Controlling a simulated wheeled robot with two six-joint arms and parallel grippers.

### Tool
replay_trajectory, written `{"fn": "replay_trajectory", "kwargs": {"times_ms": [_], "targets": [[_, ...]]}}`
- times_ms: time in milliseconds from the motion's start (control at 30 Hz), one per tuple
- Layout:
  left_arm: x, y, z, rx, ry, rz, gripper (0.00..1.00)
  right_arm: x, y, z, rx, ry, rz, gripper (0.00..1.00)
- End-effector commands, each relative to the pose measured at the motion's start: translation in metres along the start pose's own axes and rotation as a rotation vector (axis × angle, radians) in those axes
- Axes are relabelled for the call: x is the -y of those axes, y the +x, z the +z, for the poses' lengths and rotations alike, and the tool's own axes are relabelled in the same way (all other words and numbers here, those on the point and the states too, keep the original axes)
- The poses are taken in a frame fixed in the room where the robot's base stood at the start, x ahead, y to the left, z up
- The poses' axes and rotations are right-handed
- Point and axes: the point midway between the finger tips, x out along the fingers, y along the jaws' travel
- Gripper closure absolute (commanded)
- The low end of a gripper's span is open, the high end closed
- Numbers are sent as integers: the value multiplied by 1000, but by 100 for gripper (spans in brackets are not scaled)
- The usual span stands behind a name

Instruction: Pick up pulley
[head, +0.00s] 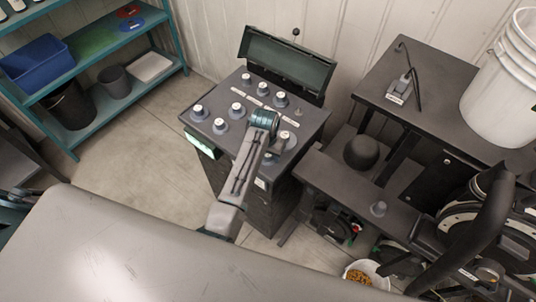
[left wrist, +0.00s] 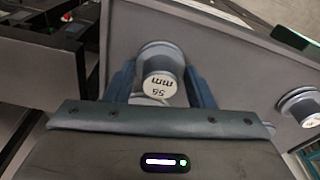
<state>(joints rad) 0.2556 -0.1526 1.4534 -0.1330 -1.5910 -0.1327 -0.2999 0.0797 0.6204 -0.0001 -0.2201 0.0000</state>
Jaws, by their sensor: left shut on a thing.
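Several grey pulleys with white labelled tops stand on the top of a dark cabinet (head: 318,118) in the head view; one of them is a pulley (head: 198,112) near its left side. My left gripper (head: 274,138) reaches down over the right front part of the cabinet top, partly hidden by my own wrist. In the left wrist view, its two fingers (left wrist: 160,88) are shut on a grey pulley (left wrist: 160,58) marked 55 mm. I cannot tell whether this pulley still touches the top. A second pulley (left wrist: 298,104) stands apart at the right. My right gripper is not in view.
The cabinet's raised lid (head: 287,62) stands behind the pulleys. A dark bench (head: 440,85) with a white bucket (head: 500,105) is at the right. A teal shelf (head: 110,100) with bins is at the left. A grey table top (head: 110,250) fills the lower left.

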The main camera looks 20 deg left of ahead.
Motion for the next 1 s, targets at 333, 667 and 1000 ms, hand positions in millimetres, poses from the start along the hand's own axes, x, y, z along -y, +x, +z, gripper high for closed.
{"fn": "replay_trajectory", "kwargs": {"times_ms": [333,667,1000], "targets": [[-1,-31,3,-1,-2,1,75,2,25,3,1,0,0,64],[-2,-47,82,-2,-3,0,75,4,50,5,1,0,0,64],[-3,-63,143,-1,-1,0,75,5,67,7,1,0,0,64]]}}
